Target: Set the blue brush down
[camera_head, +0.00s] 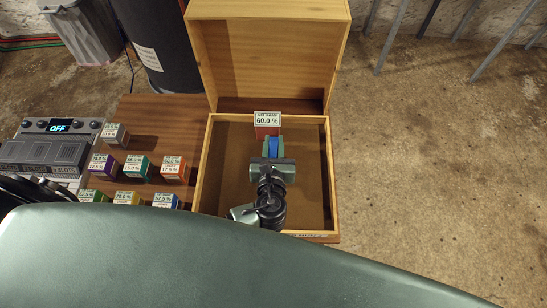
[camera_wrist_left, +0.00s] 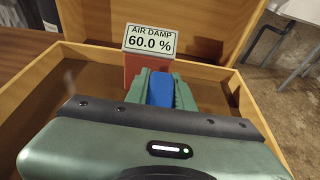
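My left gripper (camera_head: 272,150) is inside the open wooden box (camera_head: 332,185), pointing toward its back wall. Its green fingers lie on both sides of a small blue piece, the blue brush (camera_head: 272,147), and appear closed on it. In the left wrist view the blue brush (camera_wrist_left: 160,89) sits between the fingertips (camera_wrist_left: 160,92), with only its upper face and near end showing. No bristles can be made out. Its underside is hidden, so I cannot tell whether it touches the box floor. My right gripper is not in view.
A red block labelled AIR DAMP 60.0 % (camera_head: 267,121) stands just beyond the fingertips. The box lid (camera_head: 270,45) is raised at the back. Several labelled cubes (camera_head: 135,166) and a grey device reading OFF (camera_head: 60,127) are on the left. The box floor beside the gripper is bare.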

